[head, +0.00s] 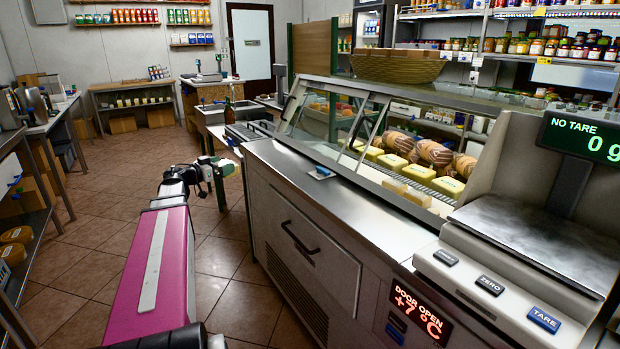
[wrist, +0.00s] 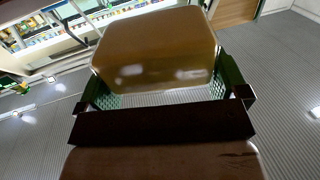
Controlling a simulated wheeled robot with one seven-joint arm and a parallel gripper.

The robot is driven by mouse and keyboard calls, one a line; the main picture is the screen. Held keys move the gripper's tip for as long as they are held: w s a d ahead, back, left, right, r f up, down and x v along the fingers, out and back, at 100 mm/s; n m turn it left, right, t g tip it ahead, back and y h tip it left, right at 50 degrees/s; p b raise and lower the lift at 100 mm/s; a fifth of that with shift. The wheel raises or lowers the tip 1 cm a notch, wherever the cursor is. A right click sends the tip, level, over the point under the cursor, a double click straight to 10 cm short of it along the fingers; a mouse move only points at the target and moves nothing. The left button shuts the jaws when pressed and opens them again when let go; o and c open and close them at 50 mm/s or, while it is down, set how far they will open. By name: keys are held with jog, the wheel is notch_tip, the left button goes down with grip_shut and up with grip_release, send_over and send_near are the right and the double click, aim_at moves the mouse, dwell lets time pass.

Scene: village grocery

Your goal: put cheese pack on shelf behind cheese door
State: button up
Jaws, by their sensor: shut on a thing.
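My gripper (head: 222,167) is left of the display counter, over the floor aisle. In the wrist view its green fingers are shut on a tan block-shaped pack (wrist: 155,50), which I take for the cheese pack. The pack is hard to make out in the head view. The glass-fronted cooled display case (head: 345,145) holds yellow cheese packs (head: 392,162) on its shelf, beside netted brown sausages (head: 435,152). A red display (head: 420,312) reads DOOR OPEN, +7°C. Which pane is the cheese door, I cannot tell for sure.
A steel worktop (head: 330,200) runs along the case. A scale (head: 540,240) reading 0 g stands at the right front. A brown bottle (head: 228,112) stands near a sink behind my gripper. Side tables (head: 50,125) line the left. The tiled aisle between is clear.

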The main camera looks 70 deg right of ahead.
jog(key=s+d+m+g, duration=0.1)
jog(key=s+d, duration=0.3)
jog(key=s, duration=0.2)
jog(key=s+d+r+g+y, duration=0.1)
jog(key=s+d, duration=0.4)
jog(key=s, duration=0.1)
jog(key=s+d+m+g+y, duration=0.1)
jog(key=s+d, duration=0.4)
jog(key=shift+s+d+r+m, duration=0.1)
jog(key=shift+s+r+m, duration=0.05)
jog(key=shift+s+m, duration=0.2)
jog(key=x, duration=0.4)
jog(key=shift+w+a+f, duration=0.1)
jog(key=shift+a+f, duration=0.2)
jog(key=shift+f, duration=0.45)
jog(key=shift+f, duration=0.15)
